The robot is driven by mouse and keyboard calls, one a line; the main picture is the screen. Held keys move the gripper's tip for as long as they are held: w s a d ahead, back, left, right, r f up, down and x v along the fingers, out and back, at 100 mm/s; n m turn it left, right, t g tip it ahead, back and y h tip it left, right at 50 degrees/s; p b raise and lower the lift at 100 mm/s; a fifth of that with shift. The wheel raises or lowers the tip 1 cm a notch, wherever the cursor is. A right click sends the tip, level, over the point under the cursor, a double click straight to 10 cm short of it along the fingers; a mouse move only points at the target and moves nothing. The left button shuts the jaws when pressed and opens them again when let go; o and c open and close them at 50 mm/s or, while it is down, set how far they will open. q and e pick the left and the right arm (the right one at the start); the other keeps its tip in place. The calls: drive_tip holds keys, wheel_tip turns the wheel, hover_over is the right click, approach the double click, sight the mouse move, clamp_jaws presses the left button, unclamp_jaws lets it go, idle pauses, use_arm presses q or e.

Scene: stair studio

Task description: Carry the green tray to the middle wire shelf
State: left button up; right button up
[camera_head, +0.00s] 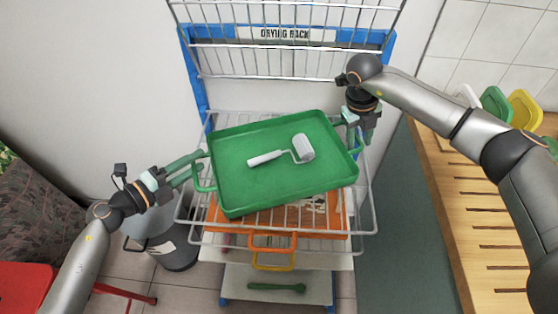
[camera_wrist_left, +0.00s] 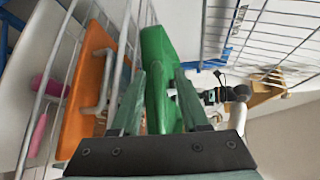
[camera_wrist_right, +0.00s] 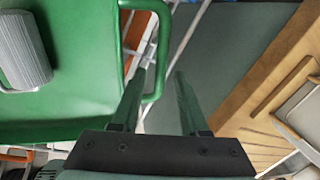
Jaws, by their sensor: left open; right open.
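The green tray (camera_head: 240,190) is at the drying rack, turned slightly, above or on a pulled-out wire shelf (camera_head: 368,215); I cannot tell if it touches the wires. A white paint roller (camera_head: 303,148) lies in it. My left gripper (camera_head: 197,164) is open at the tray's left handle; in the left wrist view the green handle (camera_wrist_left: 156,100) shows between the fingers. My right gripper (camera_head: 352,128) is open at the right handle; in the right wrist view that handle (camera_wrist_right: 160,60) appears between the fingertips. The handle's depth relative to the fingers is unclear.
An orange tray (camera_head: 225,222) shows below the green one. More wire shelves (camera_head: 290,62) are above, by a "DRYING RACK" sign (camera_head: 298,34). A grey bin (camera_head: 170,245) stands at left, a slatted wooden counter (camera_head: 480,215) at right.

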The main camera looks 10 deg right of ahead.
drive_tip(key=shift+r, duration=0.15)
use_arm(q)
drive_tip(key=v, duration=1.2)
use_arm(e)
wheel_tip(320, 180, up, 7)
drive_tip(key=a, duration=0.1)
drive_tip(key=shift+s+a, duration=0.15)
drive_tip(key=shift+a, duration=0.1)
use_arm(q)
drive_tip(key=shift+s+f, duration=0.1)
